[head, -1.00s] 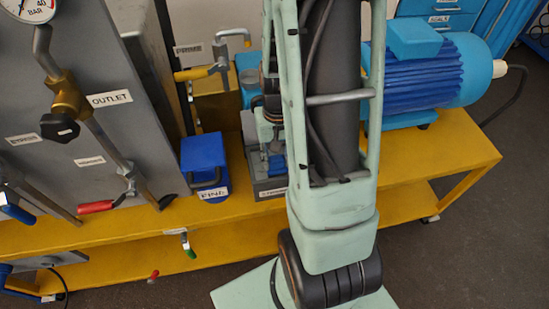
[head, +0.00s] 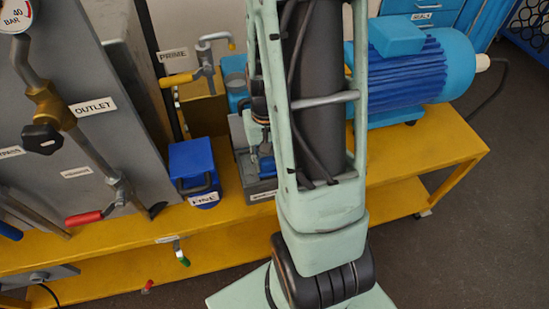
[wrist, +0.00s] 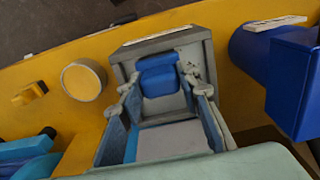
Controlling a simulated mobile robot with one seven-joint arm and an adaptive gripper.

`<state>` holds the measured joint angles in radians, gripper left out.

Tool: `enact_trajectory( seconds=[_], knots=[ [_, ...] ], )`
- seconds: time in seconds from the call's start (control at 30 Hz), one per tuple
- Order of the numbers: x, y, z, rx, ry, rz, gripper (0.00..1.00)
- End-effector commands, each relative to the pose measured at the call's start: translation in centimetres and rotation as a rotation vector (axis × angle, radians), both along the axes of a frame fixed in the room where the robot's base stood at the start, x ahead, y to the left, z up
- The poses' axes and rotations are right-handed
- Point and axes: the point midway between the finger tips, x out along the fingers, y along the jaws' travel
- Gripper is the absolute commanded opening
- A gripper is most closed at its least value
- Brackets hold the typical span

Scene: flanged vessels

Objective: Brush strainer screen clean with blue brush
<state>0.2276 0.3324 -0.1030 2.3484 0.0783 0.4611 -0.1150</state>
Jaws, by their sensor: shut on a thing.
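In the wrist view my gripper (wrist: 163,88) has its fingers on either side of a blue block, which I take to be the blue brush (wrist: 159,76). The fingers are shut on it, over a grey open-topped tray (wrist: 185,42). A pale flat surface lies between the fingers lower in the picture. I cannot make out the strainer screen for sure, nor whether the brush touches anything under it. In the head view my arm hides part of the gripper and the grey tray (head: 262,186).
A blue box (head: 193,172) labelled FINE stands left of the tray on the yellow bench (head: 110,246). A blue motor (head: 415,75) stands to the right. A grey panel with valves is at left.

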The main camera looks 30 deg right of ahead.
Motion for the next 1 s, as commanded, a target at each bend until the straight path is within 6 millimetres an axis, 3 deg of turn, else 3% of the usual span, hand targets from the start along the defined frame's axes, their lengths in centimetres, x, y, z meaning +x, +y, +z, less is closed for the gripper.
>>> enact_trajectory(
  seconds=[0.47,0.77,1.0],
  knots=[
    [0.0,1.2,-0.3,0.003,0.007,0.002,0.12],
    [0.5,3.5,-0.1,0.003,0.007,0.004,0.12],
    [0.7,3.6,-0.1,0.003,0.005,0.000,0.12]
  ],
)
